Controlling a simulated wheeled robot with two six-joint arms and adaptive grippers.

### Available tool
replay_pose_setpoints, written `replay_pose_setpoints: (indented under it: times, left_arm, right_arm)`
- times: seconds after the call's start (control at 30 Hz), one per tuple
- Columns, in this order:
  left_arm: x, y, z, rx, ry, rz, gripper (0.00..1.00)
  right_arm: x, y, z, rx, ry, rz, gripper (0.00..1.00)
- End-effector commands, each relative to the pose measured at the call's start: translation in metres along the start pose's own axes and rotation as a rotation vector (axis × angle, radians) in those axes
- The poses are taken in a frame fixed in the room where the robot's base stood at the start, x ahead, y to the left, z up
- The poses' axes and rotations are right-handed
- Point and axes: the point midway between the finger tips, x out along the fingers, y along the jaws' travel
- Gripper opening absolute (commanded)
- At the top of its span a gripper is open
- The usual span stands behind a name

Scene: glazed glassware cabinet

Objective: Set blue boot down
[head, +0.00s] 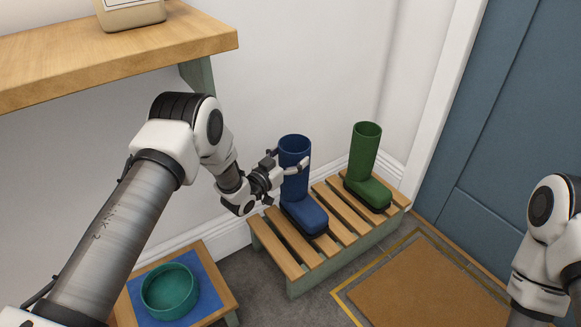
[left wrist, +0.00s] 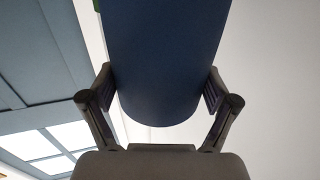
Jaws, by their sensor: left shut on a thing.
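The blue boot (head: 299,192) stands upright on the slatted wooden rack (head: 268,241), at the rack's left part, toe toward the front. Its sole appears to be at the slats; I cannot tell whether it bears its full weight there. My left gripper (head: 292,167) is shut on the boot's shaft from the left. In the left wrist view the dark blue shaft (left wrist: 165,65) fills the space between the two fingers (left wrist: 160,100). My right arm shows at the right edge of the head view, but its gripper is out of frame.
A green boot (head: 366,165) stands on the rack to the right. A teal bowl (head: 169,291) sits on a blue mat on a low stool at front left. A wooden shelf (head: 120,55) with a container (head: 130,12) is above left. A brown doormat (head: 425,285) lies before the blue door (head: 510,140).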

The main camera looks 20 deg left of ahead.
Motion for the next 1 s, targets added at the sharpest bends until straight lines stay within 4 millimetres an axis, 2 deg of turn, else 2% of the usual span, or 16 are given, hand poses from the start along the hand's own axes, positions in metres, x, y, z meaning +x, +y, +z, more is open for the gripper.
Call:
replay_pose_setpoints:
  times: [0.07, 0.33, 0.77, 0.8, 1.0]
  left_arm:
    - [0.004, -0.004, 0.001, 0.002, 0.005, -0.001, 0.17]
    - [0.003, -0.003, 0.033, 0.001, 0.003, -0.001, 0.17]
    - [0.003, -0.003, 0.038, 0.001, 0.003, -0.001, 0.17]
    - [0.003, -0.003, 0.038, 0.001, 0.001, 0.000, 1.00]
    - [0.003, -0.003, 0.038, 0.001, 0.001, -0.001, 1.00]
  right_arm:
    - [0.004, 0.000, 0.000, 0.000, 0.000, 0.000, 0.40]
    - [0.026, 0.000, 0.000, 0.001, 0.001, 0.000, 0.40]
    - [0.028, 0.000, -0.001, 0.002, 0.001, 0.000, 0.40]
    - [0.027, 0.000, -0.001, 0.002, 0.001, 0.000, 0.40]
    - [0.027, 0.000, -0.001, 0.002, 0.001, 0.000, 0.40]
